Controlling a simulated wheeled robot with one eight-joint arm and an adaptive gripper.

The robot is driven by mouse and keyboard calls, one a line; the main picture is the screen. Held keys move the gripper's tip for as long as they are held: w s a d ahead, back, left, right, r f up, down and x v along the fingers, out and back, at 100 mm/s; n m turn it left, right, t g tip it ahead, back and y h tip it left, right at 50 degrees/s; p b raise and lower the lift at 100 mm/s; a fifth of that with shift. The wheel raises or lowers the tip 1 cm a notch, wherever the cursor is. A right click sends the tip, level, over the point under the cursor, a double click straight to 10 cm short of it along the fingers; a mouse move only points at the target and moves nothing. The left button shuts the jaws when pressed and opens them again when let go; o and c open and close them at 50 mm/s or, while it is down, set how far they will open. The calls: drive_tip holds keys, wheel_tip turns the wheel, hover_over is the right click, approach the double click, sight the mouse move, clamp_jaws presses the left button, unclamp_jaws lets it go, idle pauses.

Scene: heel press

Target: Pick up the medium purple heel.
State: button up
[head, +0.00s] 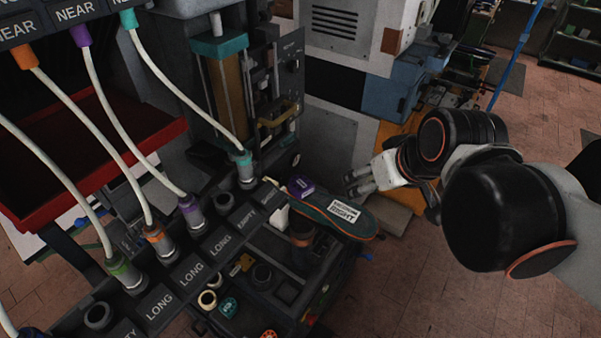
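A small purple block, which looks like the purple heel (300,186), sits at the left end of a dark teal shoe sole shape with an orange edge. White print on its side is too small to read. The sole (365,226) bears a white label reading "MEDIUM RIGHT". My gripper (352,183) is to the right of the purple block, apart from it, with its grey fingers pointing left. The two fingers look spread, with nothing seen between them. My arm comes in from the right.
A press with a teal top (220,46) stands behind and left. A dark rack (190,272) with labelled sockets and plugged cables runs along the left front. A red tray (95,135) is at far left. Brick floor is open at lower right.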

drive_tip(key=w+a+f+n+g+y, duration=0.1)
drive_tip(key=w+a+f+n+y, duration=0.3)
drive_tip(key=w+a, duration=0.4)
drive_tip(key=n+h+b, duration=0.1)
drive_tip(key=n, duration=0.1)
approach(300, 183)
drive_tip(key=x, duration=0.3)
drive_tip(key=shift+w+a, duration=0.15)
drive_tip(key=shift+x, duration=2.85)
drive_tip(key=shift+f, duration=0.1)
drive_tip(key=c, duration=1.2)
